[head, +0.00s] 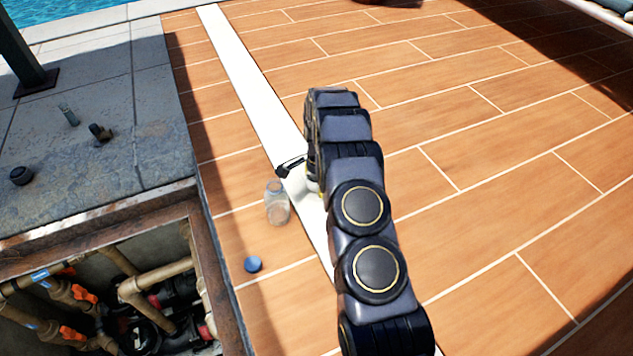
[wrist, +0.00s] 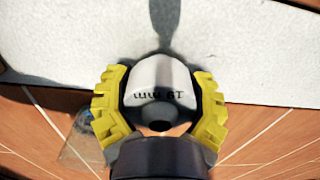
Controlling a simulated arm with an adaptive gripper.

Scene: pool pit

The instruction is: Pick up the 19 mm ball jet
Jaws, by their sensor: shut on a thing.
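The 19 mm ball jet (wrist: 160,82) is a pale grey-white, rounded piece in the wrist view, with "19 mm" lettering that appears upside down and a dark hole below it. My gripper (wrist: 160,100) has yellow ridged fingers shut on its left and right sides. In the head view my gripper (head: 314,186) is mostly hidden behind my arm, over the white strip, and the ball jet cannot be made out clearly there. A shadow falls on the white surface behind the jet in the wrist view.
A clear jar (head: 277,203) stands just left of my gripper, with a blue cap (head: 253,264) nearer. An open pit with pipes (head: 150,285) lies at lower left. Small fittings (head: 100,132) sit on the grey stone. The tiled deck (head: 500,180) at right is clear.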

